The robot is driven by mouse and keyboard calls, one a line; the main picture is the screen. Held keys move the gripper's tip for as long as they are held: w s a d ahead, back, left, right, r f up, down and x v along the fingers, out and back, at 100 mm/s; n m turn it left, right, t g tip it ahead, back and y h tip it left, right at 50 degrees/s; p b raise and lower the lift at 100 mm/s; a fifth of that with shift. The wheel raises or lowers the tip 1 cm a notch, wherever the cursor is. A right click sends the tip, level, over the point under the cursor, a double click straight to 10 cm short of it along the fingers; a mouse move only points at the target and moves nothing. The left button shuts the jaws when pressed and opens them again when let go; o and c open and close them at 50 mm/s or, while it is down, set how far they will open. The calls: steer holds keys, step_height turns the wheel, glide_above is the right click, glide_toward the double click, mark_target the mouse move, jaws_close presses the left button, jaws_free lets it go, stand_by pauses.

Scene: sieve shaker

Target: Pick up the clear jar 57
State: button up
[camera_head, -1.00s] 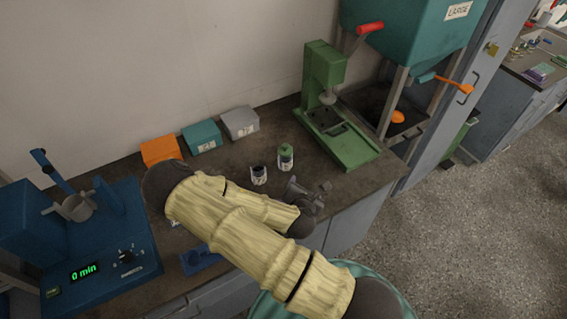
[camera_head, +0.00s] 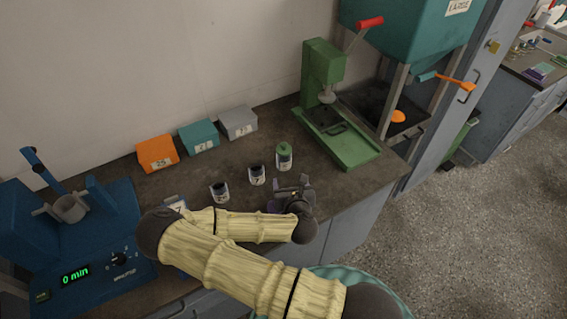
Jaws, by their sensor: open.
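Several small jars with white labels stand upright on the dark bench. One is a dark-topped jar (camera_head: 219,192), one is another dark-topped jar (camera_head: 257,176), and one is a green-topped jar (camera_head: 284,158). The label numbers are too small to read surely, so I cannot tell which is clear jar 57. My gripper (camera_head: 288,192) is open, close to the right of the middle jar and in front of the green-topped one. It appears apart from both jars.
Orange (camera_head: 157,153), teal (camera_head: 200,136) and grey (camera_head: 238,122) labelled boxes line the wall. A green press (camera_head: 335,130) stands at the back right. A blue machine (camera_head: 75,230) reading "0 min" is at left. A white label (camera_head: 176,204) shows partly behind my arm.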

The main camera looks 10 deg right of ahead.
mark_target(285, 162)
steer(key=shift+w+d+f+b, duration=0.2)
steer(key=shift+w+f+b, duration=0.45)
steer(key=shift+b, duration=1)
steer(key=x, duration=0.9)
steer(key=shift+w+r, duration=0.15)
steer(key=shift+r, duration=0.2)
steer(key=shift+w+f+b, duration=0.1)
steer(key=shift+w+b, duration=0.1)
steer(key=shift+b, duration=0.1)
steer(key=shift+p+x, duration=0.65)
steer(key=shift+x, duration=2)
steer(key=c, duration=1.1)
steer(key=shift+c, duration=0.2)
